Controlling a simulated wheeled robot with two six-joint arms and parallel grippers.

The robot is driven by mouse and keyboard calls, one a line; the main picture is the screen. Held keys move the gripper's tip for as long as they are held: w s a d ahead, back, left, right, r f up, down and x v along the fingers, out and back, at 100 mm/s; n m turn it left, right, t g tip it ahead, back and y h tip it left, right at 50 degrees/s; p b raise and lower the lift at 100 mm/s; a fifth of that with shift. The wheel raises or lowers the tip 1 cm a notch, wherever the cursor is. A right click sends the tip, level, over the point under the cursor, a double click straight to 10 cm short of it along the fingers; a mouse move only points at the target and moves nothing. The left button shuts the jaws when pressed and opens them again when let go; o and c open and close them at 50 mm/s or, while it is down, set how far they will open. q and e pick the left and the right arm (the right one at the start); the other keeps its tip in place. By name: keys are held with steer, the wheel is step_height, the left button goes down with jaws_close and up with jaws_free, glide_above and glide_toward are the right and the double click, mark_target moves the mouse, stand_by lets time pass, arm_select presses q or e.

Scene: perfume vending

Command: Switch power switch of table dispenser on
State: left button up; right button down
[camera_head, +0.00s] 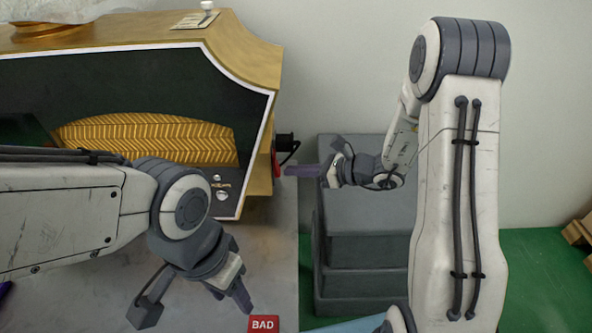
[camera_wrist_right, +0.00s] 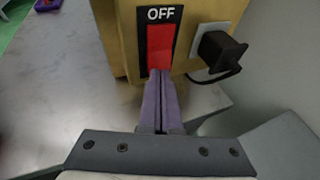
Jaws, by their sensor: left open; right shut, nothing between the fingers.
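The table dispenser (camera_head: 150,80) is a gold and black cabinet on the table at the left of the head view. Its red power switch (camera_wrist_right: 160,46) sits on the side wall under an OFF label, and shows edge-on in the head view (camera_head: 276,163). My right gripper (camera_wrist_right: 157,75) is shut and empty, with its purple fingertips at the lower end of the switch. They look touching or nearly so; I cannot tell which. In the head view my right gripper (camera_head: 290,170) points left at that side wall. My left gripper (camera_head: 243,300) is open over the table in front of the dispenser.
A black plug (camera_wrist_right: 218,50) with a cable sticks out just right of the switch. Grey stepped blocks (camera_head: 365,235) stand beside the table (camera_head: 280,235), below my right arm. A red BAD label (camera_head: 263,324) lies at the table's front.

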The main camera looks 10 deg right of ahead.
steer(key=shift+b+x, duration=0.4)
steer(key=shift+x, duration=0.5)
stand_by(0.4)
steer(key=shift+d, duration=0.1)
steer(key=p+v, duration=0.3)
steer(key=v, duration=0.6)
stand_by(0.4)
stand_by(0.4)
